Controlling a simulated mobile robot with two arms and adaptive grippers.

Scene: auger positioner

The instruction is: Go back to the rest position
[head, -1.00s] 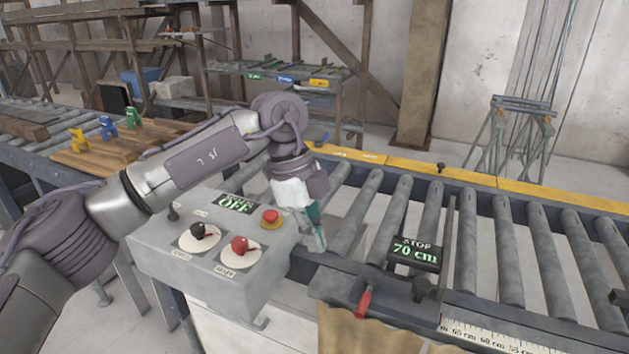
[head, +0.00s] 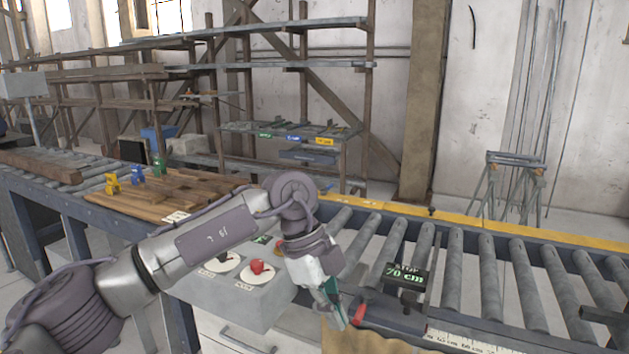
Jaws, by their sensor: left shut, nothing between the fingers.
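My left gripper (head: 335,302) is shut and empty. It points down in front of the roller conveyor, just right of the grey control box (head: 225,298) and close to the red handle (head: 359,315). My left arm crosses over the box and hides part of it, including most of its display. A red knob (head: 257,267) and a dark knob (head: 222,258) on white discs show on the box. My right gripper is out of view.
The roller conveyor (head: 454,280) runs to the right, with a stop display (head: 404,276) reading 70 cm. Yellow, blue and green clamp-like pieces (head: 137,174) stand on wooden boards (head: 180,190) at left. Shelving (head: 290,60) stands behind. Open floor lies beyond the conveyor.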

